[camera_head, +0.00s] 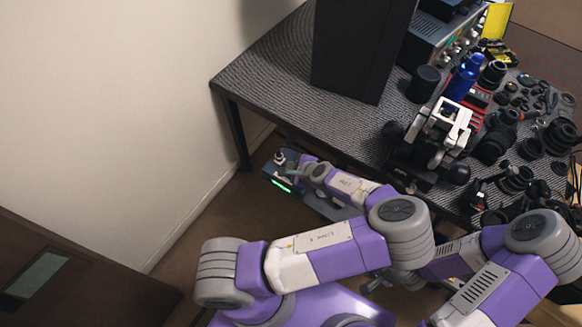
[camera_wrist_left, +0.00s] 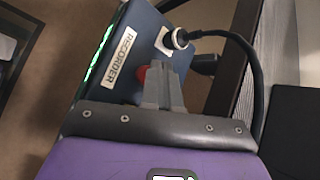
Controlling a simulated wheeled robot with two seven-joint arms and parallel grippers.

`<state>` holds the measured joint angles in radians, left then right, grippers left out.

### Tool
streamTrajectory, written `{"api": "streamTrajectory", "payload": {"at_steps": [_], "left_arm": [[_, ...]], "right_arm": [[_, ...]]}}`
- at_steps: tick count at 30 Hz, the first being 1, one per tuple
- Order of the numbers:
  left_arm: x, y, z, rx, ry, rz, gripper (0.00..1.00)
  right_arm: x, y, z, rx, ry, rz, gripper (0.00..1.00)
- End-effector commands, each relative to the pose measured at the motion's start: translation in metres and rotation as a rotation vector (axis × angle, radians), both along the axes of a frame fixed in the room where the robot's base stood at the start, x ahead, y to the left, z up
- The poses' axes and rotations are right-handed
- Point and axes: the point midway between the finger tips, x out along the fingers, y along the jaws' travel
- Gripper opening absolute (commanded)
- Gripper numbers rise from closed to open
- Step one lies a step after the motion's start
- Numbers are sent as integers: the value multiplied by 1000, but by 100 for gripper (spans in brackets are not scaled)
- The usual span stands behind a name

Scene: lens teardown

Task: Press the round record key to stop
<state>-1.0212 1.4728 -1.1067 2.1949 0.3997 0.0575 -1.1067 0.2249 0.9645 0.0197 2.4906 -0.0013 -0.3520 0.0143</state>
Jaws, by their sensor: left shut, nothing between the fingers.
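The recorder (camera_head: 268,172) is a dark blue box beside the left end of the table, with a lit green strip on its side. In the left wrist view the recorder (camera_wrist_left: 153,22) has a white RECORDER label (camera_wrist_left: 122,57) on its top face. A round red key (camera_wrist_left: 141,74) shows beside my left fingers and is partly hidden by them. My left gripper (camera_head: 294,171) is shut and empty, with its fingers (camera_wrist_left: 165,80) over the recorder's face at the key. I cannot tell whether the fingertips touch it. My right gripper is not in view.
A black cable plugs into a round connector (camera_wrist_left: 179,38) on the recorder, near my fingers. The grey table (camera_head: 265,75) carries a tall black box (camera_head: 355,50), a blue bottle (camera_head: 465,77) and several lenses (camera_head: 560,135). A pale wall stands at left.

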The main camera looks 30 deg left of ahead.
Motion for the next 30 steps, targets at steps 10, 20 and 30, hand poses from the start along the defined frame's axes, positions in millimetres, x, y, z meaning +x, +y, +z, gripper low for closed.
{"api": "streamTrajectory", "payload": {"at_steps": [10,20,30], "left_arm": [[0,0,13,0,0,0,0],[0,0,20,0,0,0,0],[0,0,55,0,-1,1,0]], "right_arm": [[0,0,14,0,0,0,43],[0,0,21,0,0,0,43],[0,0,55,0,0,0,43]]}}
